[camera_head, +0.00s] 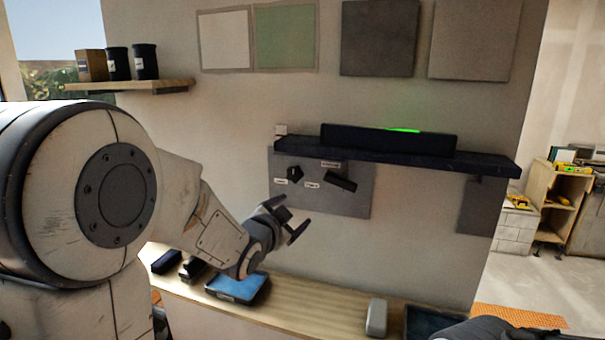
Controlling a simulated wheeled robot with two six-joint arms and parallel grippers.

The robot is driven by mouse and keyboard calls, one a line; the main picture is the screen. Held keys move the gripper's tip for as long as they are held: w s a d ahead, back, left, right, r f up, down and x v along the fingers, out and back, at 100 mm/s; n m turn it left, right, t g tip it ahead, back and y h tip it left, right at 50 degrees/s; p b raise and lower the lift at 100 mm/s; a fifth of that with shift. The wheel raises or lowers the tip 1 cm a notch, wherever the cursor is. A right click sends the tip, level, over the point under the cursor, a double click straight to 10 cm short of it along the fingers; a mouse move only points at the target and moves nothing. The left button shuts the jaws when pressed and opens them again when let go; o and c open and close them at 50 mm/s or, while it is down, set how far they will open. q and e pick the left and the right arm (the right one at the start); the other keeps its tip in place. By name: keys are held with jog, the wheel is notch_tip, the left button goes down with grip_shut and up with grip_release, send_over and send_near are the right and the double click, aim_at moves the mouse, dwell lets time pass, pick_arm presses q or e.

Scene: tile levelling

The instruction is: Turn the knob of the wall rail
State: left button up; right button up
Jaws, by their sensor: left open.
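A small black knob (294,173) sits on a grey panel (358,204) fixed to the wall, with small white labels around it. A black cylindrical piece (341,182) sticks out to its right. Above the panel runs the dark wall rail (480,164), carrying a long black bar (375,138) with a green lit strip on top. My left gripper (291,217) is open and empty, below the knob and apart from it in the picture. My right gripper is not in view; only a dark part of my own body shows at the bottom right.
A wooden counter (325,313) below holds a blue-topped tray (238,287), small dark items (167,261) and a grey rounded object (377,316). A wooden shelf (165,87) with dark canisters is at upper left. Square tiles (379,38) hang above the rail.

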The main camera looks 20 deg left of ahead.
pick_arm(q)
jog(key=t, duration=0.2)
send_near(294, 175)
jog(key=s, duration=0.2)
jog(key=shift+m, duration=0.4)
jog(key=w+p, duration=0.5)
jog(key=w, duration=0.4)
jog(key=shift+d, duration=0.1)
jog(key=shift+w+f, duration=0.15)
jog(key=shift+w, duration=0.7)
